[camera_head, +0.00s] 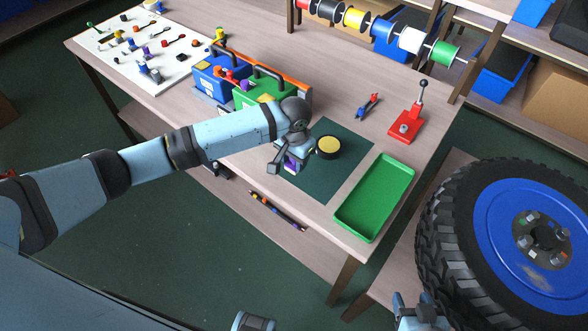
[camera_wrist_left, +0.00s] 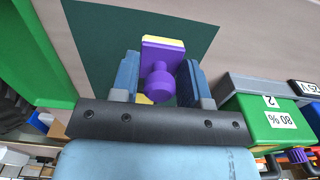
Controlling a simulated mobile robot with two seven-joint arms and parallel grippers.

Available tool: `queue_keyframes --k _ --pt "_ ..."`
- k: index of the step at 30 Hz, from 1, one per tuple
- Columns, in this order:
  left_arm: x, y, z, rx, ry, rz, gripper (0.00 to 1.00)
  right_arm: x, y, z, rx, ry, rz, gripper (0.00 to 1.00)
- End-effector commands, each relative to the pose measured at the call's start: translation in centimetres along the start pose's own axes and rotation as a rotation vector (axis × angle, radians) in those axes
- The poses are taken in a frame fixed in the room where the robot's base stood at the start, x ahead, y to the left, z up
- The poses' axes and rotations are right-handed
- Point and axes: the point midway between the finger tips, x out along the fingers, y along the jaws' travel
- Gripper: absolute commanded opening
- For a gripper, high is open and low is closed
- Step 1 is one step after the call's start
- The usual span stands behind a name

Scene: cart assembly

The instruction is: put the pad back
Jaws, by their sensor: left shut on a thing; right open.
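The pad (camera_wrist_left: 163,62) is a purple block with a knob handle and a yellow layer. In the left wrist view it sits between the fingers of my left gripper (camera_wrist_left: 158,80), which is shut on it. In the head view my left gripper (camera_head: 287,163) holds the pad (camera_head: 291,160) over the near left part of the dark green mat (camera_head: 313,187); I cannot tell whether it touches the mat. My right gripper (camera_head: 420,308) is open at the bottom, beside the wheel.
An empty green tray (camera_head: 375,198) lies right of the mat. Blue (camera_head: 213,78) and green (camera_head: 262,92) cases stand behind my left arm. A red lever tool (camera_head: 407,124) stands at the back right. A big wheel (camera_head: 520,235) is at the right.

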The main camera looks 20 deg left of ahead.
Motion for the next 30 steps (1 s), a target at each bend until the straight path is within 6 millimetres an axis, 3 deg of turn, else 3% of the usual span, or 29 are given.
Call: queue_keyframes --k 7,13,25,26,28,30 --pt "1.9 0.0 0.0 -0.001 0.000 -0.001 0.19 0.0 0.0 0.0 0.000 0.000 0.000 0.58" --pt "4.8 -0.1 0.0 -0.002 0.000 -0.001 0.19 0.0 -0.1 -0.1 0.000 0.004 -0.002 0.58" --pt "5.4 0.0 0.0 -0.001 0.000 0.000 0.19 -0.1 -0.2 -0.4 -0.001 0.007 -0.004 0.58" --pt "5.4 0.0 0.0 -0.001 0.001 0.000 0.48 -0.1 -0.2 -0.3 -0.001 0.006 -0.004 0.58" --pt "5.4 0.0 -0.1 -0.001 0.001 0.000 0.65 -0.1 -0.2 -0.3 -0.001 0.006 -0.004 0.58" --pt "5.4 0.0 -0.1 -0.001 0.001 0.000 0.67 0.0 -0.2 -0.2 -0.001 0.005 -0.004 0.58"
